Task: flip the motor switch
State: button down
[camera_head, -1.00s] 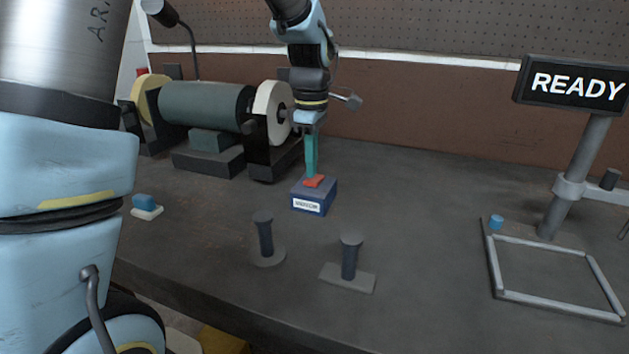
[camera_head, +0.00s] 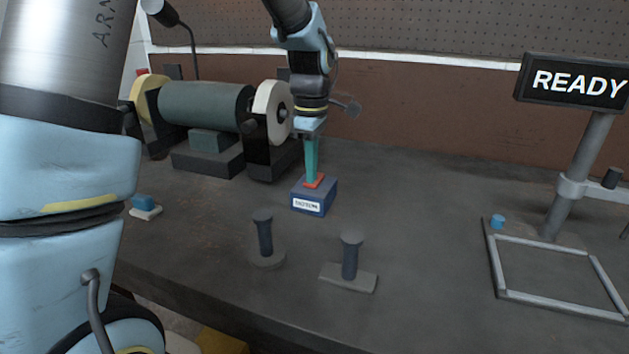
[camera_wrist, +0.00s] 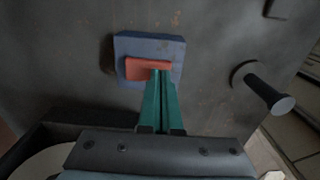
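The motor switch is a blue box (camera_head: 313,202) with a white label on its front and a red lever (camera_head: 317,184) on top. It stands on the bench in front of the grinder. My gripper (camera_head: 312,180) points down with its teal fingers close together, and the tips are at the red lever. In the wrist view the blue box (camera_wrist: 176,48) and red lever (camera_wrist: 135,69) lie just beyond the fingertips (camera_wrist: 160,75), which overlap the lever's right part. Nothing shows between the fingers. Exact contact is hard to tell.
A bench grinder (camera_head: 205,103) stands behind and left of the switch. Two dark posts (camera_head: 264,235) (camera_head: 350,258) stand in front. The bench right of the switch is clear.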

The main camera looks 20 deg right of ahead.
notch_tip(320, 180, up, 7)
jog(key=p, duration=0.6)
dwell(0.4)
dwell(0.3)
jog(key=s+a+f+m, duration=0.2)
jog(key=a+m, duration=0.3)
jog(key=a, duration=1)
jog(key=s+a+f+m+t, duration=0.1)
jog(key=a+m, duration=0.4)
jog(key=a, duration=1)
jog(key=shift+s+f+m+t, duration=0.3)
jog(key=shift+s+f, duration=0.2)
